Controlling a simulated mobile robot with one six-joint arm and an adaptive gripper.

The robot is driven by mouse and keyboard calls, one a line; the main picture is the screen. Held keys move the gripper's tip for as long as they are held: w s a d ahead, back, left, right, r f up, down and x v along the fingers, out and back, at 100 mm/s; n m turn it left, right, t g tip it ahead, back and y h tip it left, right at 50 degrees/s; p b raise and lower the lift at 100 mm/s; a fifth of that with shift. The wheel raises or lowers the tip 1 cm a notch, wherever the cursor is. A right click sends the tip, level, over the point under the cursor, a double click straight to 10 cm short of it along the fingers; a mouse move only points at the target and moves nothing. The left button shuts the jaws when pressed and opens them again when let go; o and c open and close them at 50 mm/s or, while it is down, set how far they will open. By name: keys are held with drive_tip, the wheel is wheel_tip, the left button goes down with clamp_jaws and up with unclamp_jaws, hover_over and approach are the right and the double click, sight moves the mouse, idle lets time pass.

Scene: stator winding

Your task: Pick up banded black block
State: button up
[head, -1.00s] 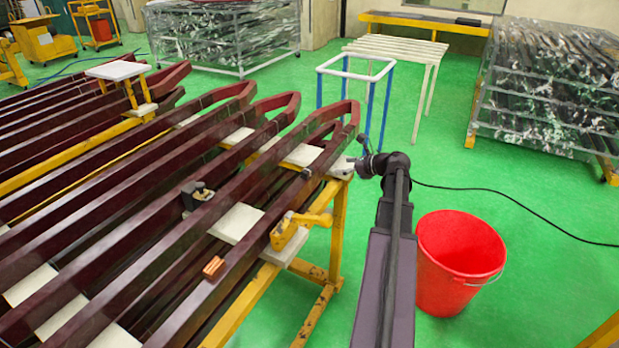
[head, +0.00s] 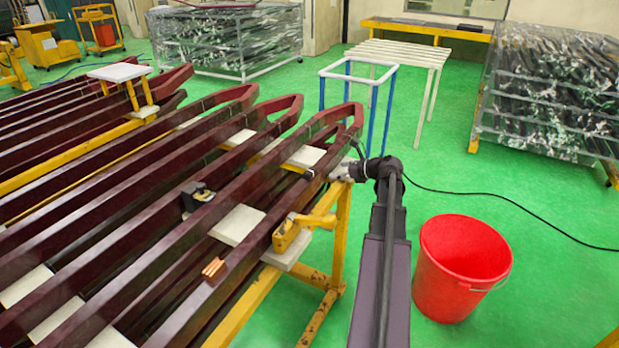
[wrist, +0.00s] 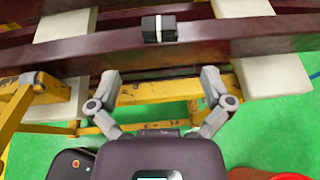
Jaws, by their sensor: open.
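The banded black block (wrist: 159,29) is a small dark block with a white band around its middle. It lies on a long dark red bar (wrist: 100,45) in the wrist view. My gripper (wrist: 160,76) is open and empty, its fingertips spread to either side of the block's line and short of it, at the bar's near edge. In the head view my gripper (head: 342,170) is beside the outermost bar, near the yellow stand's end. A small dark shape (head: 309,174) on that bar is probably the block; detail is too small to tell.
White pads (head: 237,224) lie beneath bars. A yellow stand (head: 340,235) supports them. A red bucket (head: 455,280) stands on the floor to the right.

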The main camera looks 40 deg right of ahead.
sight(314, 172)
drive_tip(key=shift+b+x, duration=1)
drive_tip(key=shift+x, duration=2.1)
drive_tip(key=shift+s, duration=0.1)
drive_tip(key=shift+f, duration=0.1)
drive_tip(key=shift+w+a+f+b, duration=0.2)
drive_tip(key=shift+w+f+b, duration=0.2)
drive_tip(key=shift+w, duration=0.2)
drive_tip(key=shift+b+x, duration=0.75)
drive_tip(key=shift+x, duration=1.15)
drive_tip(key=c, duration=1)
